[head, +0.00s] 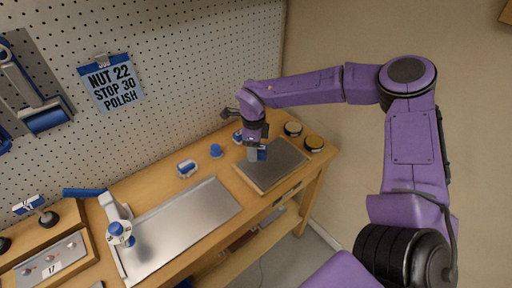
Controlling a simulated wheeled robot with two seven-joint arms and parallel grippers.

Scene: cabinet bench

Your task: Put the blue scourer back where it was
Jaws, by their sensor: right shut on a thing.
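My right gripper (257,146) points down over the grey square plate (287,158) at the right end of the bench. It is shut on a small blue thing (262,154), which I take to be the blue scourer. Most of the scourer is hidden by the fingers, and I cannot tell whether it touches the plate. My left gripper is not in view.
A blue knob (215,150) and a blue-white block (186,168) stand left. A metal tray (185,225) and a blue-handled press (119,229) are further left.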

